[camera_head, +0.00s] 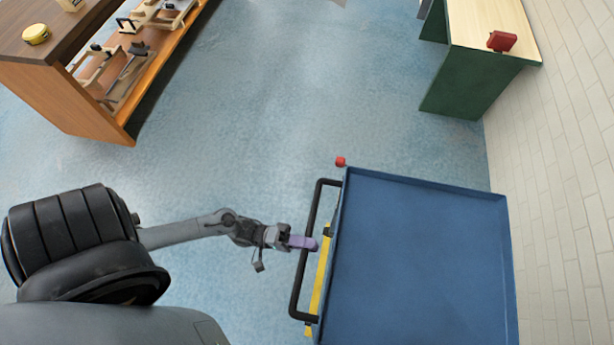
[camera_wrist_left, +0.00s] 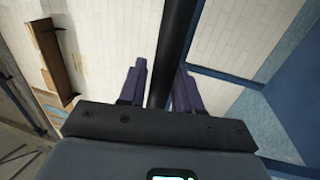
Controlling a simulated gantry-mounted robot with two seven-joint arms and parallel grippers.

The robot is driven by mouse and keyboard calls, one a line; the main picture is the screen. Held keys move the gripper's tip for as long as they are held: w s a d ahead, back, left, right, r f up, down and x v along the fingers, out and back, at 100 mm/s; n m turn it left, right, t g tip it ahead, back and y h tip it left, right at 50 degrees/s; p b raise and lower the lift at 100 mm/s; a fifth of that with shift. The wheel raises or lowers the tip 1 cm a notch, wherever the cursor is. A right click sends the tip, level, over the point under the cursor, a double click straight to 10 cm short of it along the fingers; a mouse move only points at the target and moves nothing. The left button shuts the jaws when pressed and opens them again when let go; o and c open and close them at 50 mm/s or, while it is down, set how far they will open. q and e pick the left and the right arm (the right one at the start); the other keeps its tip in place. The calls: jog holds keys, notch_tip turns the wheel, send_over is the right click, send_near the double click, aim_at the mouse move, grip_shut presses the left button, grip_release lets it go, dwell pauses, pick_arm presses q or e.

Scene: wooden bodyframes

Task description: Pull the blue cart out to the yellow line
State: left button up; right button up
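The blue cart (camera_head: 425,255) stands at the lower right in the head view, with a black bar handle (camera_head: 312,215) along its left side. A yellow strip (camera_head: 319,280) shows between the handle and the cart's left edge; I cannot tell whether it is on the floor or on the cart. My left gripper (camera_head: 312,243), with purple fingers, is at the middle of the handle. In the left wrist view, the dark bar (camera_wrist_left: 177,45) passes between the parted fingers (camera_wrist_left: 160,85), with a gap beside the left finger. My right gripper is not in view.
A small red object (camera_head: 340,161) is by the cart's upper-left corner. A wooden shelf unit (camera_head: 60,100) with tools stands at upper left. A green bench (camera_head: 465,75) bearing a red item (camera_head: 502,41) stands against the white brick wall (camera_head: 565,160). The blue floor (camera_head: 270,100) between is clear.

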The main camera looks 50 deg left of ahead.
pick_arm(q)
jog(key=shift+o, duration=0.9)
jog(key=shift+a, duration=0.1)
jog(key=v, duration=1)
jog(key=shift+s+a, duration=0.25)
jog(key=shift+f, duration=0.1)
